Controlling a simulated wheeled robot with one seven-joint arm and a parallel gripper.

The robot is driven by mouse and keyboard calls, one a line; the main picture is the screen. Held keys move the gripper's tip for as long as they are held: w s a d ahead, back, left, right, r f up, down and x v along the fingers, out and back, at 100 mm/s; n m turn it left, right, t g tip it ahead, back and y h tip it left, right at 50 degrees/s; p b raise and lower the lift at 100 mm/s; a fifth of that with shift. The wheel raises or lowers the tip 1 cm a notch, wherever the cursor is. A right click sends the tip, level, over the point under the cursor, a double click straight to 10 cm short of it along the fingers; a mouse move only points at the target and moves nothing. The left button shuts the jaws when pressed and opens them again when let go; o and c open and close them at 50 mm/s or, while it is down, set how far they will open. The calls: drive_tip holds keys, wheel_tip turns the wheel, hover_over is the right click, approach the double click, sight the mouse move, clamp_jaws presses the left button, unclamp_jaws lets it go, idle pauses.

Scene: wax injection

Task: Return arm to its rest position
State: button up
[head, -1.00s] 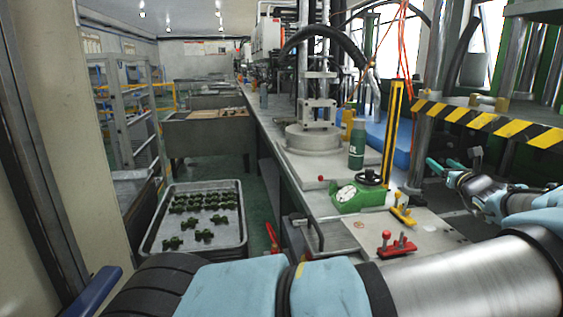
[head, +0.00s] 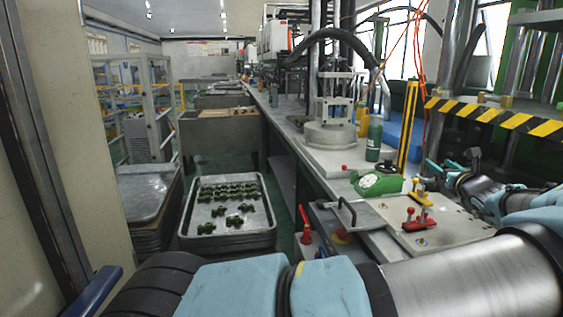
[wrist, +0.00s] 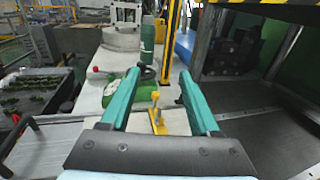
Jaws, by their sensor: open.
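My gripper (wrist: 160,99) is open and empty in the wrist view, its two teal fingers spread apart above the workbench. In the head view my gripper (head: 450,168) is at the right, beside the yellow-and-black striped bar. My arm bends across the lower part of the head view. Between the fingers in the wrist view, a yellow clamp handle (wrist: 157,117) stands on the bench beyond and below them. No object touches the fingers.
A green gauge device (head: 377,184), a green bottle (head: 374,140) and red clamps (head: 415,222) are on the bench. A striped bar (head: 497,117) fronts the press at right. A tray (head: 228,239) of green wax pieces stands left, on the bench's aisle side.

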drive_tip(key=w+a+f+n+g+y, duration=0.2)
drive_tip(key=w+a+n, duration=0.1)
drive_tip(key=a, duration=0.4)
drive_tip(key=w+a+f+n+g+y+b, duration=0.1)
drive_tip(key=w+a+f+n+y, duration=0.15)
drive_tip(key=a, duration=0.45)
drive_tip(key=w+a+f+n+g+y, duration=0.2)
drive_tip(key=a+n, duration=0.2)
drive_tip(key=a, duration=0.3)
drive_tip(key=s+a+f+n+g+b, duration=0.1)
drive_tip(key=a+f+n+g, duration=0.25)
drive_tip(key=a, duration=0.45)
drive_tip(key=s+a+f+n+g, duration=0.2)
drive_tip(key=a+n, duration=0.2)
drive_tip(key=a, duration=0.4)
drive_tip(key=s+a+f+n+g+h+b, duration=0.1)
drive_tip(key=s+a+f+n+g, duration=0.25)
drive_tip(key=s+a+n, duration=0.55)
drive_tip(key=s+a+r+n+g+h+b, duration=0.1)
drive_tip(key=s+a+n+h, duration=0.1)
drive_tip(key=s, duration=0.6)
drive_tip(key=s+a+r+n+g+h+b, duration=0.1)
drive_tip(key=s+a+r+n+h, duration=0.1)
drive_tip(key=s+a+n, duration=0.2)
drive_tip(key=s+n, duration=0.3)
drive_tip(key=s, duration=0.1)
drive_tip(key=shift+s+r, duration=0.15)
drive_tip(key=shift+r, duration=0.05)
drive_tip(key=shift+h, duration=0.25)
drive_tip(key=shift+c, duration=0.2)
